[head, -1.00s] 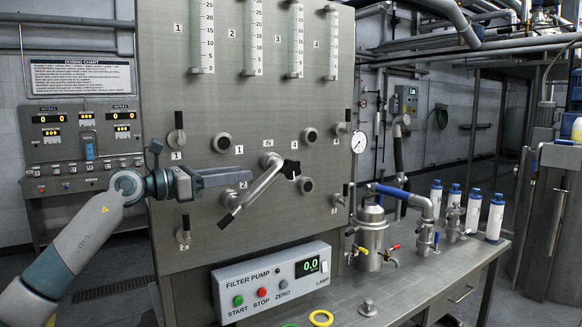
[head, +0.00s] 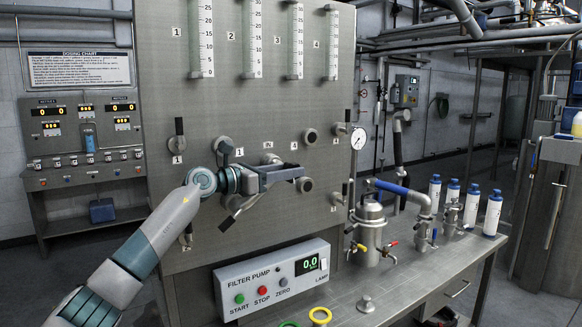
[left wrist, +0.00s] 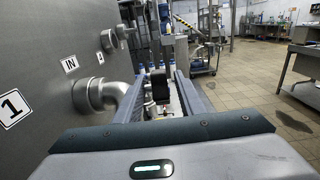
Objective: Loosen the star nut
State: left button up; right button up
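The black star nut (left wrist: 161,88) shows in the left wrist view between the fingers of my left gripper (left wrist: 161,76), with a narrow gap seeming to remain on each side. In the head view my left gripper (head: 300,173) reaches from the left across the steel panel and hides the nut and most of the swing pipe. The lower end of the pipe (head: 229,222) shows below the gripper. In the left wrist view the pipe's elbow (left wrist: 125,97) leaves the panel beside the IN label and passes behind the left finger. My right gripper is not in view.
The steel panel (head: 205,245) stands close beside the gripper, with round ports (head: 310,136) around it. The filter pump box (head: 271,279) sits below. A steel vessel (head: 369,228) and several white cartridges (head: 493,213) stand on the bench to the right.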

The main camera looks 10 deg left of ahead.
pick_arm(q)
jog(key=shift+w+d, duration=0.35)
jog(key=shift+d, duration=0.05)
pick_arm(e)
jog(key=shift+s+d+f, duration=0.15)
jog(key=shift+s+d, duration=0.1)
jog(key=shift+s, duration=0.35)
pick_arm(q)
jog(key=shift+c, duration=0.2)
grip_shut()
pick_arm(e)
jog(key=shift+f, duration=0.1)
pick_arm(q)
jog(key=t+h+b, duration=0.1)
jog(key=b, duration=0.2)
jog(key=shift+b, duration=0.35)
jog(key=shift+o, duration=0.2)
grip_release()
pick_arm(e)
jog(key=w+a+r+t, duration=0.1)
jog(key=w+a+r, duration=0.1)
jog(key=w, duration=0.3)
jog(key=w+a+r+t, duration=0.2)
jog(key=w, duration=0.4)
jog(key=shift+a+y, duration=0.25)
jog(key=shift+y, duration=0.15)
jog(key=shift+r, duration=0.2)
